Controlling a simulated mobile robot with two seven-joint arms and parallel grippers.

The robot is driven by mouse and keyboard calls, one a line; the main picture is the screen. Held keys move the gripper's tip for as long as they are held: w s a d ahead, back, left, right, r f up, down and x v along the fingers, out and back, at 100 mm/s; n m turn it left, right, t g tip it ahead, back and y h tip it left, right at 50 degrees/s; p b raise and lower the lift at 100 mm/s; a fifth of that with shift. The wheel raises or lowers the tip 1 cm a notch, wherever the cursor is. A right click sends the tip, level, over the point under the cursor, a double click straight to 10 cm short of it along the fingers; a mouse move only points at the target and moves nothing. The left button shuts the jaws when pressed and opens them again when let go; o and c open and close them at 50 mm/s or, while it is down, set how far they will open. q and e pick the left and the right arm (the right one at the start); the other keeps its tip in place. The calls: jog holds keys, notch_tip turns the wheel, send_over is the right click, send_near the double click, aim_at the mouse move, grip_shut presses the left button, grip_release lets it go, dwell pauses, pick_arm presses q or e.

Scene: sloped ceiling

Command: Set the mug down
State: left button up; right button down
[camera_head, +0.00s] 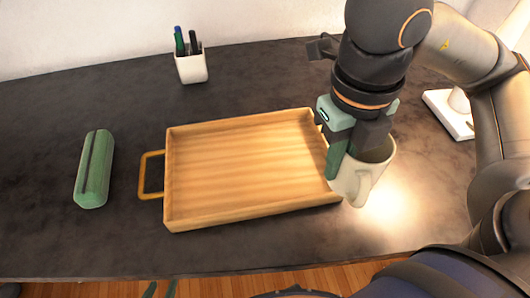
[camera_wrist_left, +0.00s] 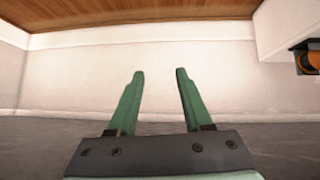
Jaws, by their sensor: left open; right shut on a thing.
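The off-white mug (camera_head: 378,176) is in the head view, at the right end of the wooden tray. My right gripper (camera_head: 352,158) points down and is shut on the mug's wall, with one green finger outside it on the tray side. The mug is roughly upright, its handle towards the camera. I cannot tell whether its base touches the table. My left gripper (camera_head: 160,290) shows only its green fingertips at the bottom edge of the head view. In the left wrist view its two fingers (camera_wrist_left: 160,75) are apart with nothing between them.
The empty wooden tray (camera_head: 240,215) lies mid-table, its left handle visible. A green case (camera_head: 95,170) lies left of it. A white pen cup (camera_head: 191,66) stands behind. A white base (camera_head: 450,115) stands at the right. The dark table (camera_head: 75,245) is clear at front left.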

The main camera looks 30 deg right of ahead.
jog(key=shift+w+r+p, duration=0.15)
jog(key=shift+r+p, duration=0.15)
jog(key=shift+p, duration=0.3)
jog(key=w+f+p, duration=0.1)
jog(key=w+f, duration=0.2)
jog(key=w, duration=0.1)
jog(key=w+a+f+p, duration=0.1)
jog(key=w+f, duration=0.2)
jog(key=w, duration=0.1)
jog(key=w+a+f+p, duration=0.1)
jog(key=w+f, duration=0.3)
jog(key=shift+w+a, duration=0.1)
jog(key=shift+w, duration=0.05)
notch_tip(320, 180, down, 3)
jog(key=shift+w+f, duration=0.1)
jog(key=shift+w, duration=0.05)
pick_arm(q)
jog(key=a+r, duration=0.1)
jog(key=s+a+r, duration=0.1)
jog(key=shift+s+a+r+y, duration=0.1)
jog(key=shift+s+r+y, duration=0.05)
jog(key=shift+r+y, duration=0.2)
jog(key=shift+a+f, duration=0.1)
jog(key=shift+f, duration=0.05)
pick_arm(e)
jog(key=shift+f, duration=0.1)
